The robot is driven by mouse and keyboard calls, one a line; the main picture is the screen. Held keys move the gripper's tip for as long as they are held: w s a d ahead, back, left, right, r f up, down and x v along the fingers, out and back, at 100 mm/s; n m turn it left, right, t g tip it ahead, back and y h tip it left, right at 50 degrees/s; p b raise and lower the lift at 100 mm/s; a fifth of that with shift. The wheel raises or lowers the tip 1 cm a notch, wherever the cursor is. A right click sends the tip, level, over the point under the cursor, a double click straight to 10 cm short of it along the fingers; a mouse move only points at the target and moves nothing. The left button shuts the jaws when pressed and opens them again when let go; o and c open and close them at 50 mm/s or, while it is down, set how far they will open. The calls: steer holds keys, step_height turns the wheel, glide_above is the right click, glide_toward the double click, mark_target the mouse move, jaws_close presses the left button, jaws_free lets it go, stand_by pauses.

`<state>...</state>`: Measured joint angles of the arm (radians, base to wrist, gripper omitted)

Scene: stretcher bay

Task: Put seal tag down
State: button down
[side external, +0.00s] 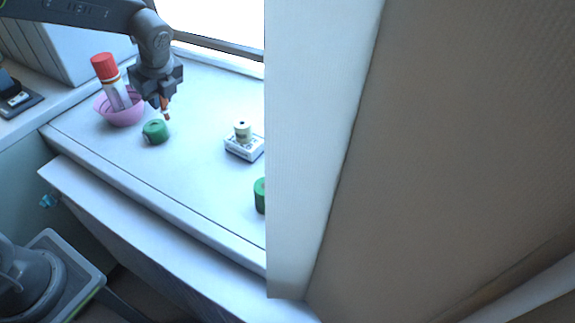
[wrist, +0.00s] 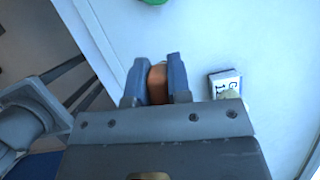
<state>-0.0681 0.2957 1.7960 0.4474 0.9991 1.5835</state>
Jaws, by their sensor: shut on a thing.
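My gripper (side external: 161,102) is over the left part of the white counter (side external: 190,185), with its fingers pointing down. It is shut on a small orange-red piece, apparently the seal tag (side external: 167,115). The piece hangs below the fingers, close above and beside a green round thing (side external: 155,132). I cannot tell whether its lower end touches anything. In the wrist view, the tag (wrist: 158,84) shows as an orange-brown block between the two blue-grey fingers (wrist: 158,75).
A pink bowl (side external: 121,117) holding a red-capped white bottle (side external: 112,88) stands left of my gripper. A small white box (side external: 244,148) with a pale spool (side external: 242,131) on it stands right. A large panel (side external: 315,130) hides the right side and part of another green thing (side external: 260,196).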

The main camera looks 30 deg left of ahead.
steer(key=w+d+m, duration=0.2)
steer(key=d, duration=0.3)
steer(key=w+d+m+t, duration=0.1)
steer(key=w+d+m, duration=0.1)
steer(key=d, duration=0.3)
steer(key=w+d+m+t+h, duration=0.1)
steer(key=w+d+m, duration=0.1)
steer(key=w+d, duration=0.2)
steer(key=shift+w+d+m, duration=0.25)
steer(key=shift+d+m, duration=0.15)
steer(key=shift+d, duration=0.7)
steer(key=d+f, duration=0.2)
steer(key=d, duration=0.2)
steer(key=w+d+f, duration=0.1)
steer(key=d+f, duration=0.2)
steer(key=d, duration=0.1)
steer(key=d+f, duration=0.2)
steer(key=d, duration=0.2)
steer(key=shift+w+f, duration=0.25)
steer(key=shift+f, duration=1.8)
steer(key=shift+f, duration=0.2)
steer(key=c, duration=1.1)
jaws_free()
steer(key=shift+o, duration=0.2)
